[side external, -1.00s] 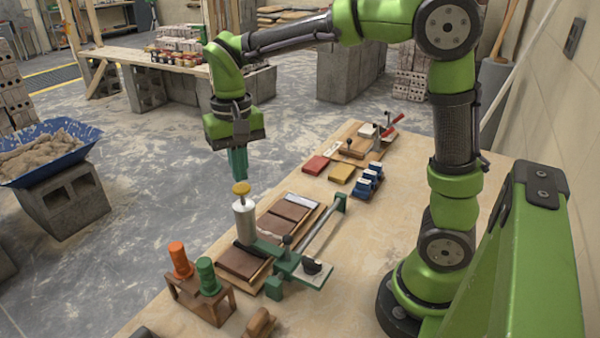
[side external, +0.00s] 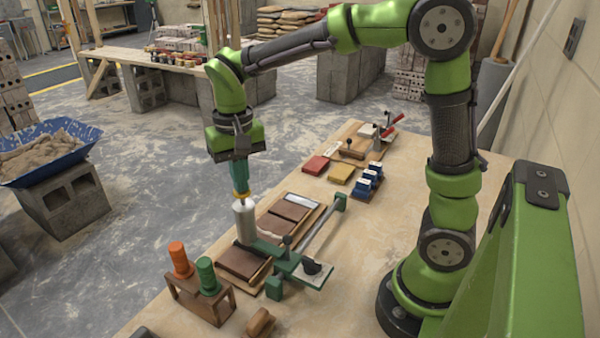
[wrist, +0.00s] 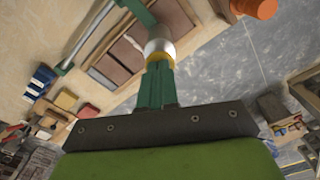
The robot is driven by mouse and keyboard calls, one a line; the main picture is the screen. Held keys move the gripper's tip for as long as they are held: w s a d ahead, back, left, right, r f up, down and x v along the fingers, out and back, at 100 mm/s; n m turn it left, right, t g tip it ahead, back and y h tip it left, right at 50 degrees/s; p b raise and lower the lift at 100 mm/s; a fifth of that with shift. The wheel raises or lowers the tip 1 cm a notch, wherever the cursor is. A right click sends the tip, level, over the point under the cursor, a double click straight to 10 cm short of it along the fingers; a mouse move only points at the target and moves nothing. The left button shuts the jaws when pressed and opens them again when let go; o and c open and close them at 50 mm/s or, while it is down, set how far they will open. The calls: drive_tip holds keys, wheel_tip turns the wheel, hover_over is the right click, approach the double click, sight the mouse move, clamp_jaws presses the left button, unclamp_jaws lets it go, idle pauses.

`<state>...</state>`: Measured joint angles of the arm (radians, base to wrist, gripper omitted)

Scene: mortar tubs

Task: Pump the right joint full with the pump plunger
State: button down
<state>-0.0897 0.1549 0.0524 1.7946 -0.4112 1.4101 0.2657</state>
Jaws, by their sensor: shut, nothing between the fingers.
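The pump is a white cylinder (side external: 244,222) with a yellow plunger knob (side external: 241,196) on top, standing upright at the left end of a green carriage (side external: 285,262). My gripper (side external: 240,188) points straight down with its teal fingers shut on nothing; the tips are at the knob and appear to press on its top. In the wrist view the fingers (wrist: 157,88) cover most of the yellow knob (wrist: 160,59), with the white cylinder (wrist: 160,46) beyond. Brown bricks (side external: 290,210) lie in a wooden frame beside the pump. The joint's filling is hidden or too small to tell.
A green-ended rail (side external: 322,223) runs along the frame. A wooden stand with an orange bottle (side external: 179,260) and a green bottle (side external: 207,276) is in front. Red (side external: 315,165) and yellow (side external: 341,174) blocks and a blue rack (side external: 368,181) lie behind.

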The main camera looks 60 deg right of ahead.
drive_tip(key=shift+f, duration=0.25)
drive_tip(key=shift+r, duration=0.9)
drive_tip(key=shift+f, duration=0.1)
